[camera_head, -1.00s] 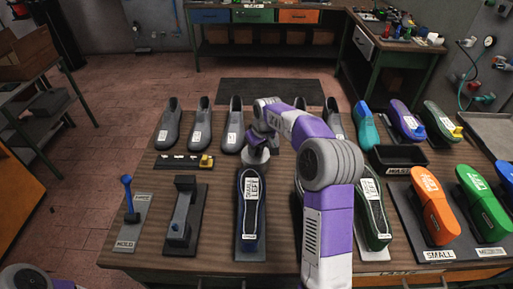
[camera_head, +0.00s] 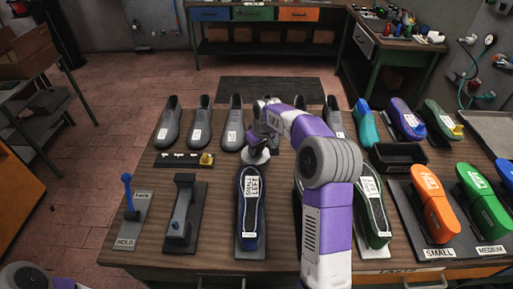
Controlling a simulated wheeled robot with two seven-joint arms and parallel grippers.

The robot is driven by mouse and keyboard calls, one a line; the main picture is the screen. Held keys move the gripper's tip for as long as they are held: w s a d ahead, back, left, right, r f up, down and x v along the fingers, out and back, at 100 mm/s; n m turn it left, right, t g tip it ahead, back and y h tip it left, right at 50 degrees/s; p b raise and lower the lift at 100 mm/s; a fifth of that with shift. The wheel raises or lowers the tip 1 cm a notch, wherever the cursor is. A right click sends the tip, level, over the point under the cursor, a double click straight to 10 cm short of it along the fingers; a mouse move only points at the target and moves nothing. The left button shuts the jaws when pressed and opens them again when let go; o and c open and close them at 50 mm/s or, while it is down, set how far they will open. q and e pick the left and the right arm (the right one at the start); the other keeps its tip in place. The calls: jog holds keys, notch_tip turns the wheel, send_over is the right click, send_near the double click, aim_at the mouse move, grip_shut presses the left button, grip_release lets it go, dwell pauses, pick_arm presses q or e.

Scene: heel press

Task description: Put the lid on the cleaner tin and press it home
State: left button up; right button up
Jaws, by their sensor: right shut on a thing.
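My right gripper (camera_head: 258,147) is over the back middle of the bench, pointing down behind the blue-edged shoe form. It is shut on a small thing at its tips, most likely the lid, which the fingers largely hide. A pale grey round thing (camera_head: 257,157) shows just under the fingertips. It looks like the cleaner tin or its lid; I cannot tell whether the two touch. My left gripper is out of view; only part of my left arm shows at the bottom left corner.
The blue-edged shoe form marked SMALL LEFT (camera_head: 249,215) stands just in front of the gripper. Grey shoe lasts (camera_head: 235,125) line the back. A black rail with a yellow block (camera_head: 206,159) lies to the left. A lever plate (camera_head: 128,225) and a dark press stand (camera_head: 182,215) stand front left.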

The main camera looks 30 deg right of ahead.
jog(key=shift+f+b, duration=0.35)
jog(key=shift+f, duration=0.3)
dwell(0.6)
jog(key=shift+f, duration=0.1)
dwell(0.6)
jog(key=o, duration=1.4)
jog(key=shift+r+p, duration=3.1)
jog(key=shift+r, duration=0.5)
jog(key=shift+f, duration=0.1)
